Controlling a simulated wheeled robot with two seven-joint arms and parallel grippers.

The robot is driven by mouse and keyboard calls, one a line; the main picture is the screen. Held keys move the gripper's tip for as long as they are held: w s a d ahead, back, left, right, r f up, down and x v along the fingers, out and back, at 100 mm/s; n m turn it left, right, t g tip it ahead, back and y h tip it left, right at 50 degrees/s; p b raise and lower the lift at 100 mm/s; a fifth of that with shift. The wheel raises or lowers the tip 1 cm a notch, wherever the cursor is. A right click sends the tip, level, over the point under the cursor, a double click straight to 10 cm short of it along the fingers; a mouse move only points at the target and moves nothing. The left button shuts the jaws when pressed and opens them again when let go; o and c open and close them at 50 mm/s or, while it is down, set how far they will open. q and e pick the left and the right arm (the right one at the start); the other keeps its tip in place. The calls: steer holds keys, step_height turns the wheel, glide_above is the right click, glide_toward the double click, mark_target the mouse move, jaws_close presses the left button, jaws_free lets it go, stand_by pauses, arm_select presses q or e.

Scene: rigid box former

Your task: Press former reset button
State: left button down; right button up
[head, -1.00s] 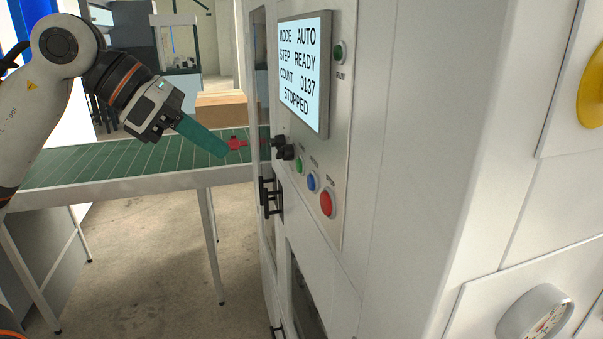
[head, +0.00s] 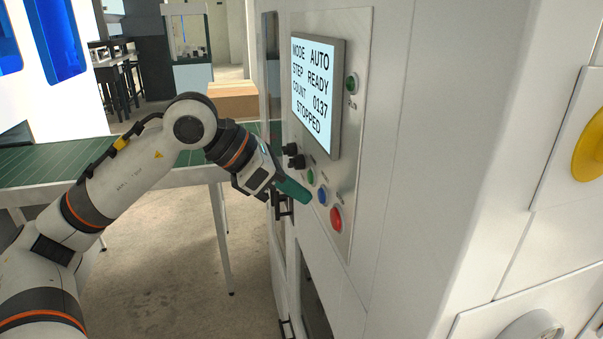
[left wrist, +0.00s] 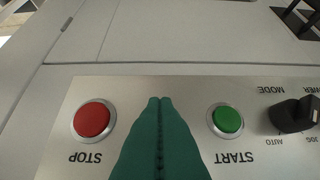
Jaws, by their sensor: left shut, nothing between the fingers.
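The blue button (head: 322,196) sits on the former's control panel, between the green button (head: 310,177) and the red button (head: 336,218). My left gripper (head: 305,198) has teal fingers, closed together and empty, their tips right beside the blue button; I cannot tell whether they touch. In the left wrist view, the closed fingers (left wrist: 160,102) point between the red STOP button (left wrist: 92,120) and the green START button (left wrist: 227,120). The blue button is hidden behind them there. The screen (head: 313,92) reads AUTO, READY, COUNT 0137, STOPPED. My right gripper is out of view.
Black selector knobs (head: 294,156) stick out above the buttons, and a black knob (left wrist: 291,115) also shows in the left wrist view. A dark door handle (head: 282,206) is below my gripper.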

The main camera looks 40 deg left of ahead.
arm_select(q)
steer(key=shift+w+d, duration=0.3)
steer(key=shift+w, duration=0.05)
